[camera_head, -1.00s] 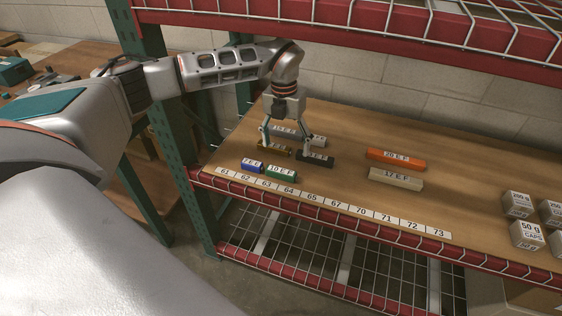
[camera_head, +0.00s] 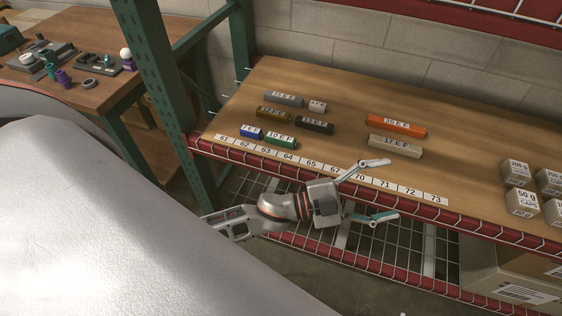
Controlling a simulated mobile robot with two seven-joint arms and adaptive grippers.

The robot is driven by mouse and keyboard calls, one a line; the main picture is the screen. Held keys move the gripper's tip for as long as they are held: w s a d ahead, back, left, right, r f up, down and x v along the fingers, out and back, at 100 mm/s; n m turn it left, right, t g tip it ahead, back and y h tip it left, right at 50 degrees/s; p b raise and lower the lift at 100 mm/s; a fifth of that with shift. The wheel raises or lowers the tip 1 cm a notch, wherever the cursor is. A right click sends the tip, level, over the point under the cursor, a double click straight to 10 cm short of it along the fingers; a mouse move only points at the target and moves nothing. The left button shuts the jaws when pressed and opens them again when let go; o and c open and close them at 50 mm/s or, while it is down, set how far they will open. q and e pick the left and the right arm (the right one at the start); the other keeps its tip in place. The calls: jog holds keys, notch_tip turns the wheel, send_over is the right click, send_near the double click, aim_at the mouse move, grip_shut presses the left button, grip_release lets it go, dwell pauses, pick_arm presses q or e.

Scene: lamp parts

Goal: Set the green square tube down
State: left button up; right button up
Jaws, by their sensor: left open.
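The green square tube (camera_head: 281,141) lies on the wooden shelf board, just behind the number strip near 63 and 64. A shorter blue tube (camera_head: 251,131) lies at its left end; I cannot tell whether they touch. My left gripper (camera_head: 389,189) is open and empty. It is in front of the shelf's front edge, to the right of the green tube and apart from it, with its fingers pointing right. My right gripper is not in view.
Brown (camera_head: 273,114), black (camera_head: 314,125) and grey (camera_head: 284,100) tubes lie behind the green one. Orange (camera_head: 396,126) and beige (camera_head: 395,146) tubes lie right. White boxes (camera_head: 522,201) stand far right. A green post (camera_head: 160,80) rises at the left.

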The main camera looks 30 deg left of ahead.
pick_arm(q)
jog(key=s+a+f+n+t+y, duration=0.1)
jog(key=s+a+f+n+y, duration=0.3)
jog(key=a+f+n+y, duration=0.75)
jog(key=s+a+f+n+g, duration=0.3)
jog(key=s+a+f, duration=0.3)
jog(key=s+f, duration=0.5)
jog(key=shift+s+f+g+y, duration=0.15)
jog(key=shift+f+g+y, duration=0.25)
jog(key=shift+f, duration=0.3)
jog(key=shift+a, duration=0.1)
